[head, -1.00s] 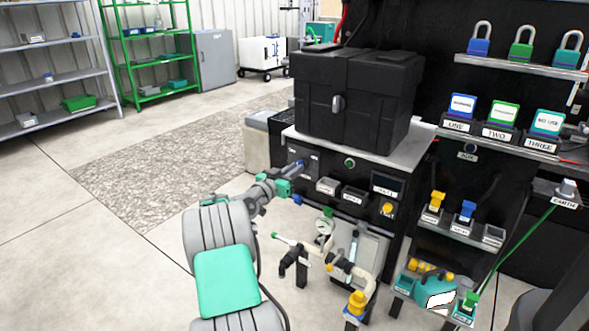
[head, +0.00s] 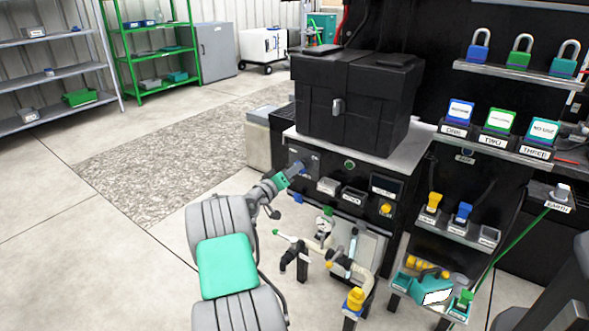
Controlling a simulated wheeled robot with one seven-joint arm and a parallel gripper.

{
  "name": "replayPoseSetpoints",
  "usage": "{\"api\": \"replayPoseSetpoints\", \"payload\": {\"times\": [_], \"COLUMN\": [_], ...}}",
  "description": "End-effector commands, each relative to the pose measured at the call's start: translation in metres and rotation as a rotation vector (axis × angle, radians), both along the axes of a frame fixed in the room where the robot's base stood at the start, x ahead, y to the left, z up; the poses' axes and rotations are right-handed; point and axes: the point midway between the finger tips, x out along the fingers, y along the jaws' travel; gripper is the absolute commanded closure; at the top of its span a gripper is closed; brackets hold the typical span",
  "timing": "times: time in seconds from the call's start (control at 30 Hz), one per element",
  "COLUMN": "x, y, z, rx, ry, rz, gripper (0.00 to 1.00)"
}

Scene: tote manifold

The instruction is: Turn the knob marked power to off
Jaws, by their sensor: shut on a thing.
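The control panel (head: 308,157) is on the upper left of the black cabinet's front. My gripper (head: 296,168) reaches up to this panel from the lower left, and its jaws are shut on the knob there. The gripper covers most of the knob, so its pointer and setting are hidden. The markings on the panel are too small to read, so I cannot confirm the word power.
A black case (head: 355,105) stands on the cabinet top. Pipes with a yellow valve (head: 354,298) stand below. The floor to the left is clear.

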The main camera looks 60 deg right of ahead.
Motion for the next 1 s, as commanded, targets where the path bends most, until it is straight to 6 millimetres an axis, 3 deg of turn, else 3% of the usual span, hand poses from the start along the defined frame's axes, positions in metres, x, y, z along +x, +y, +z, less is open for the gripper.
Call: {"api": "replayPoseSetpoints", "payload": {"times": [0.5, 0.53, 0.77, 1.0], "x": [0.0006, 0.0006, -0.0001, -0.0004], "y": [0.0003, 0.0003, -0.0001, -0.0001], "z": [-0.0008, -0.0009, -0.0005, -0.0002], "rx": [0.004, 0.005, 0.004, 0.004], "ry": [0.025, 0.025, 0.024, 0.023], "rz": [0.001, 0.001, 0.0, 0.0], "gripper": [1.0, 0.85, 0.67, 0.65]}}
